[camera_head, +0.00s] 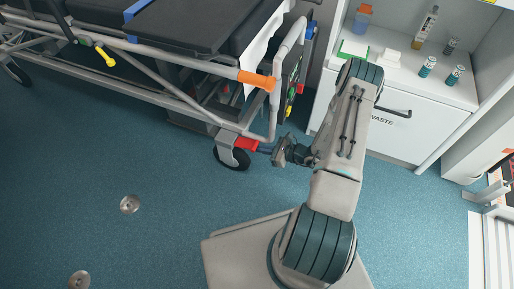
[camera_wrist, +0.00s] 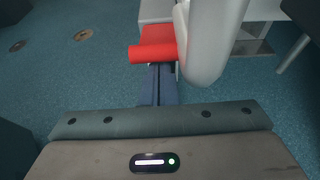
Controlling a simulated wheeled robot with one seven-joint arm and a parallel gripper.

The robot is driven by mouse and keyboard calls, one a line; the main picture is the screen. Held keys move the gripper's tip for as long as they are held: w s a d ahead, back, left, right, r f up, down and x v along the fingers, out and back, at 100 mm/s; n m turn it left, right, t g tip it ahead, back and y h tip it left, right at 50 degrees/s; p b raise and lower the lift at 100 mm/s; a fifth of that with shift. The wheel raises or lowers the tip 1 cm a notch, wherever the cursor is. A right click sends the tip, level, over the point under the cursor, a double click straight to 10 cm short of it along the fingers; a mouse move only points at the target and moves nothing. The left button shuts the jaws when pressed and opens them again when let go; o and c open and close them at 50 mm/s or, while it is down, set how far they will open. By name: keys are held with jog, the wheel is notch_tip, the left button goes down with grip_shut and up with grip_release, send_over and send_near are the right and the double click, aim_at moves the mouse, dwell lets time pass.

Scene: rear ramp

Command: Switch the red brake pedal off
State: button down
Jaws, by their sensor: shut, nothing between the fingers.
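The red brake pedal (camera_head: 246,144) sits low at the near end of the stretcher, just above a black caster wheel (camera_head: 233,159). In the wrist view the pedal (camera_wrist: 153,44) is at the upper middle, with a rounded front bar and a flat part behind it. My gripper (camera_head: 264,149) is low beside the pedal, on its right in the head view. Its dark fingers (camera_wrist: 159,72) are together and empty, with the tips at the pedal's front edge. I cannot tell whether they touch it. A pale frame part hides the pedal's right side in the wrist view.
The stretcher (camera_head: 185,98) fills the upper left, with an orange handle (camera_head: 256,80) above the pedal. A white waste cabinet (camera_head: 395,125) with bottles on top stands at right. Two round floor fittings (camera_head: 129,204) lie at left. The blue floor in front is clear.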

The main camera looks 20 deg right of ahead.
jog(key=shift+d+r+p, duration=0.1)
jog(key=shift+r+p, duration=0.35)
jog(key=shift+r, duration=0.3)
jog(key=shift+f, duration=0.15)
notch_tip(320, 180, down, 4)
jog(key=s+d+b, duration=0.1)
jog(key=d+b, duration=0.1)
jog(key=b, duration=0.2)
jog(key=p+v, duration=0.4)
jog(key=v, duration=0.6)
jog(key=shift+r+p, duration=0.3)
jog(key=shift+p, duration=0.1)
jog(key=shift+s+a, duration=0.1)
jog(key=shift+a, duration=0.05)
